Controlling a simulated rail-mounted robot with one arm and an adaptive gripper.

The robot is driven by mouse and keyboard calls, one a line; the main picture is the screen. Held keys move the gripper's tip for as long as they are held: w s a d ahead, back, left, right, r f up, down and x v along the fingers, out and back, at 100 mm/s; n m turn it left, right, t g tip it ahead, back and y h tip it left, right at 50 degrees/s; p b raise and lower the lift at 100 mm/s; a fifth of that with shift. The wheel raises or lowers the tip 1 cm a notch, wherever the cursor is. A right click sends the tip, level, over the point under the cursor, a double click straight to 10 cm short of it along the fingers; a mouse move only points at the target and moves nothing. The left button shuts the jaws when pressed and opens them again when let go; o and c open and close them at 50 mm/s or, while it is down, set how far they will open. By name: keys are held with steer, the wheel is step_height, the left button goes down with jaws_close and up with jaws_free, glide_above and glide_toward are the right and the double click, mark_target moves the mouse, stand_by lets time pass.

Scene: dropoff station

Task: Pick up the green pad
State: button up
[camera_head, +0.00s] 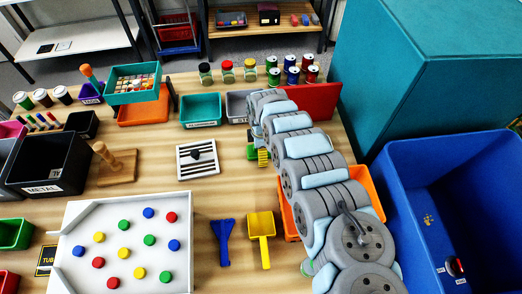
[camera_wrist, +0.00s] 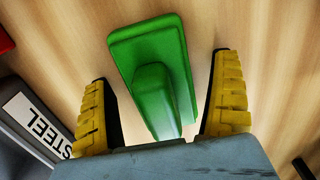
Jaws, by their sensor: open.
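The green pad (camera_wrist: 150,45) lies on the wooden table in the wrist view, a flat rounded plate with a raised block-like handle on top. My gripper (camera_wrist: 161,72) is open, with one yellow ridged finger on each side of the pad. Gaps show between the fingers and the pad, and nothing is held. The near end of the pad is hidden behind my gripper's body. In the head view my gripper (camera_head: 259,156) is low over the table, and my arm covers most of that spot. Only a little green shows beside the fingers there.
A grey bin marked STEEL (camera_wrist: 32,125) stands close by at the left in the wrist view. In the head view, an orange bin (camera_head: 367,183) sits under my arm, and a striped white board (camera_head: 185,170) lies to the left. A blue bin (camera_head: 410,165) stands at the right.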

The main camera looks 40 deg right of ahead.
steer(key=c, duration=1.3)
steer(key=shift+r, duration=0.2)
steer(key=shift+s+a+r+p, duration=0.1)
steer(key=shift+r+p, duration=0.1)
steer(key=shift+r, duration=0.8)
steer(key=shift+s+a+r+p, duration=0.1)
steer(key=shift+r+p, duration=0.1)
steer(key=shift+r, duration=0.75)
steer(key=s+a+r+p, duration=0.8)
steer(key=s+p, duration=0.2)
steer(key=p, duration=0.5)
steer(key=shift+a+r+p, duration=0.3)
steer(key=shift+a+r, duration=0.05)
steer(key=shift+r, duration=0.05)
